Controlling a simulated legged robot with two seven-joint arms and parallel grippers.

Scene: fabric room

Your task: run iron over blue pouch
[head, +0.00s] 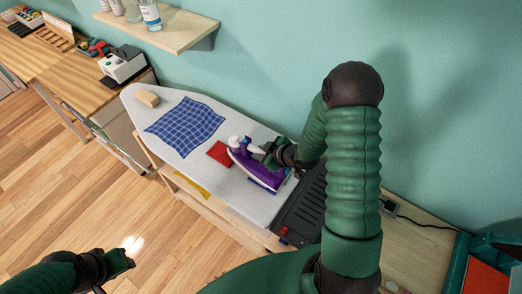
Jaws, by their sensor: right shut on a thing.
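A purple and white iron (243,160) stands near the right end of the grey ironing board (205,180). My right gripper (269,156) is shut on the iron at its handle. A strip of blue (263,186) shows along the iron's lower edge. It looks like the blue pouch, mostly hidden under the iron; I cannot tell for certain. My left gripper (127,260) is at the lower left, over the wooden floor and away from the board; its fingers are not clear.
A red cloth piece (219,153) lies just left of the iron. A blue checked cloth (186,123) and a wooden block (147,97) lie farther left on the board. A black tray (300,210) is right of the board. A shelf (165,29) hangs above.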

